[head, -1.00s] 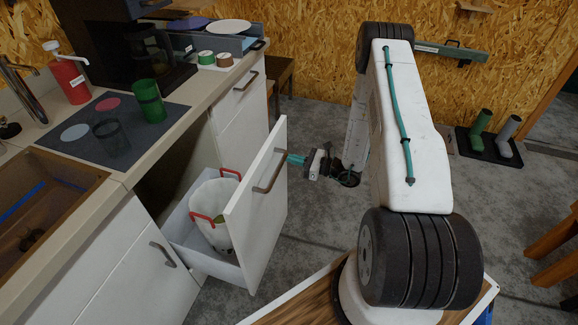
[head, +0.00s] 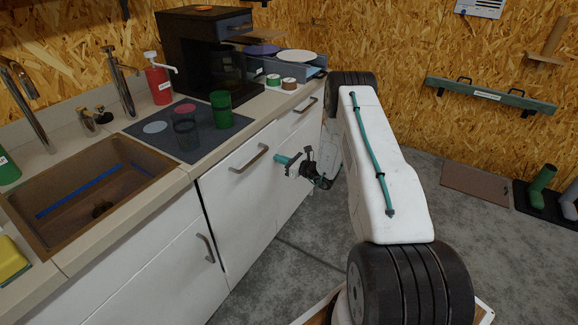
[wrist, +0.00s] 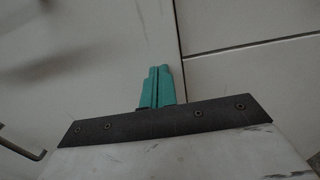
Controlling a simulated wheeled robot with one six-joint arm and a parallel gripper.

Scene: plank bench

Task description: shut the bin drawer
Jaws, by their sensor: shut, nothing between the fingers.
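The bin drawer's white front (head: 240,215) stands in line with the neighbouring cabinet fronts in the head view; it looks flush or very nearly so. Its bar handle (head: 250,159) is near the top. The bin inside is hidden. My gripper (head: 279,160) is at the upper right of the drawer front, right of the handle. In the wrist view my gripper's teal fingers (wrist: 158,72) are together and empty, in front of the drawer front (wrist: 90,60) beside a vertical seam. I cannot tell whether they touch it.
The counter above holds a sink (head: 95,190), a dark mat (head: 190,145) with cups, a red pump bottle (head: 158,82) and a coffee machine (head: 200,50). Another cabinet front (head: 165,275) is at left. The grey floor (head: 285,270) before the drawer is clear.

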